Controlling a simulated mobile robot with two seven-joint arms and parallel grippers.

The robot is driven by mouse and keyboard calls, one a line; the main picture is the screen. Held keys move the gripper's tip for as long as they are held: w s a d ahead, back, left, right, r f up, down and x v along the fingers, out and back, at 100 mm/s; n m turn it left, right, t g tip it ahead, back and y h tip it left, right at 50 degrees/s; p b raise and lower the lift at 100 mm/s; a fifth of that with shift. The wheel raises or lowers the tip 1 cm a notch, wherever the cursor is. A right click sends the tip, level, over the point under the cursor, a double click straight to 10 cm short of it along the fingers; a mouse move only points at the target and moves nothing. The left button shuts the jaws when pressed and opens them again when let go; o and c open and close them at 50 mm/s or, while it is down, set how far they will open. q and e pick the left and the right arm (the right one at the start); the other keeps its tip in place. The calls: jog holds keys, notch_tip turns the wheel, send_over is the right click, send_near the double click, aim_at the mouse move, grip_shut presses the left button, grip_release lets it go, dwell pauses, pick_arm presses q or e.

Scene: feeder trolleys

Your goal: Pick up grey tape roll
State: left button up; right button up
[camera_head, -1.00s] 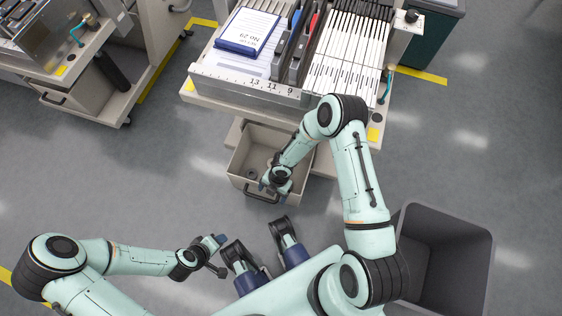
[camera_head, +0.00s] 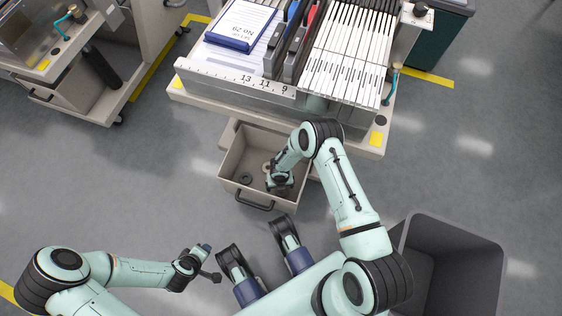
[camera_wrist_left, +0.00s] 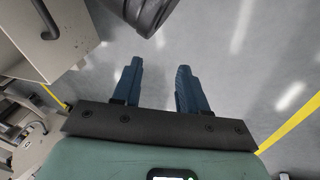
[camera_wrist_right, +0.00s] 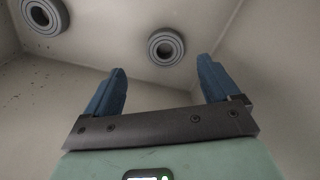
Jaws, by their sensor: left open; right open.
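Two grey ring-shaped tape rolls lie apart on the floor of an open drawer (camera_head: 232,160). One roll (camera_head: 246,179) is on the left in the head view; the other (camera_head: 267,167) is further back, partly hidden by my right arm. In the right wrist view one roll (camera_wrist_right: 153,50) lies just beyond and between the fingertips, and the other (camera_wrist_right: 28,14) is at the upper left, cut by the edge. My right gripper (camera_wrist_right: 161,68) is open and empty inside the drawer. My left gripper (camera_wrist_left: 160,66) is open and empty above the floor, outside the drawer.
The drawer has a dark front handle (camera_head: 254,202) and walls close around my right gripper. The trolley (camera_head: 184,84) above holds a blue-edged card and several white strips. A large grey bin (camera_head: 490,262) stands at the right. Floor left of the drawer is clear.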

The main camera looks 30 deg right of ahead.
jog(key=shift+f, duration=0.65)
jog(key=f, duration=0.1)
jog(key=f+b, duration=0.1)
jog(key=f, duration=0.3)
jog(key=shift+s+d+b, duration=0.15)
jog(key=shift+d+b, duration=0.2)
pick_arm(q)
jog(key=shift+g, duration=0.5)
jog(key=s+f, duration=0.1)
jog(key=f, duration=0.1)
jog(key=s+f, duration=0.1)
jog(key=shift+s+a+f, duration=0.15)
jog(key=shift+s+a, duration=0.15)
pick_arm(e)
jog(key=shift+c, duration=0.3)
jog(key=c, duration=1.1)
